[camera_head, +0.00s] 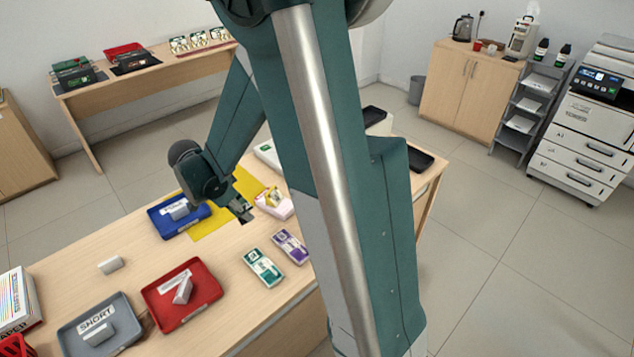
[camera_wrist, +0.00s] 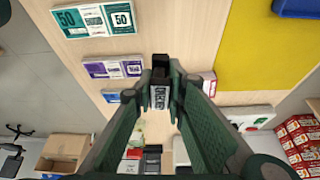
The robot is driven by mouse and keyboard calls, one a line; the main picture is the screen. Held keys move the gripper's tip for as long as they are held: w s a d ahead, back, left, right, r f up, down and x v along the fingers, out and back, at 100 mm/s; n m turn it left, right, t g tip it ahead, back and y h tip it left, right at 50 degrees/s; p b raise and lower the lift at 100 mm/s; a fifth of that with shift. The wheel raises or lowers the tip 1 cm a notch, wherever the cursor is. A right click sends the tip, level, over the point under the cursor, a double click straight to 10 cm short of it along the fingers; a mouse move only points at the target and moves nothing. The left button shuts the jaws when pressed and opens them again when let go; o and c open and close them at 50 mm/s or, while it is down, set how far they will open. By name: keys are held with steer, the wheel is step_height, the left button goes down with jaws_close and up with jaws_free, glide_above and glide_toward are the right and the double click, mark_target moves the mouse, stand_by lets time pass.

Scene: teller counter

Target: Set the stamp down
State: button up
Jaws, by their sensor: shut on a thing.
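My gripper (camera_head: 243,211) is over the counter, between the blue tray and the pink-and-white item. In the wrist view my gripper (camera_wrist: 161,82) is shut on a small dark stamp (camera_wrist: 159,97) with a white lettered label, its text too small to read surely. The stamp's underside is hidden, so I cannot tell whether it touches anything. A yellow mat (camera_head: 212,229) lies under and behind my gripper; it also shows in the wrist view (camera_wrist: 262,50), right of the stamp.
A blue tray (camera_head: 163,229) with a white roll is left of my gripper; a pink-and-white item (camera_head: 280,207) is to its right. Green (camera_head: 263,268) and purple (camera_head: 290,246) note bundles lie nearer. Red (camera_head: 207,291) and grey (camera_head: 70,338) trays stand front left. Bare wood lies between.

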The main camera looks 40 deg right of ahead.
steer(key=w+d, duration=0.3)
steer(key=d, duration=1.6)
steer(key=w+d+p, duration=0.1)
steer(key=w+d, duration=0.3)
steer(key=d, duration=1.5)
steer(key=shift+d+f+n, duration=0.15)
steer(key=shift+d+n, duration=0.15)
steer(key=shift+n, duration=0.1)
steer(key=shift+f, duration=0.1)
steer(key=shift+f+b, duration=0.65)
steer(key=shift+f, duration=2.4)
steer(key=shift+f+b, duration=0.4)
steer(key=shift+f, duration=1.45)
steer(key=shift+f, duration=0.2)
steer(key=o, duration=0.9)
